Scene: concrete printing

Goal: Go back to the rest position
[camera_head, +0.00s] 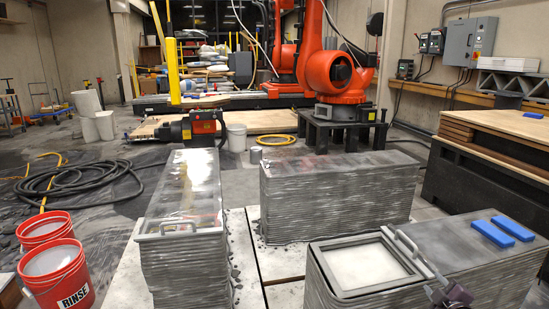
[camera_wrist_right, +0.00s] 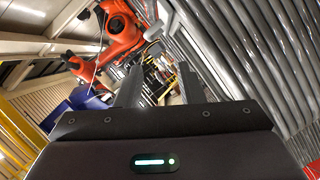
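My right gripper (camera_head: 440,292) shows at the lower right of the head view, by the near side of the right printed concrete block (camera_head: 455,240). In the right wrist view its two fingers (camera_wrist_right: 160,88) stand apart with nothing between them. Ribbed grey printed layers fill the right side of that view, close to the gripper. My left gripper is not in the head view.
A grey frame (camera_head: 318,268) around a pale panel lies on the right block, with a grey handle (camera_head: 409,243) at its edge. Two blue pads (camera_head: 502,229) lie farther right. Other printed blocks (camera_head: 335,195) stand ahead. Red buckets (camera_head: 58,275) stand at left.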

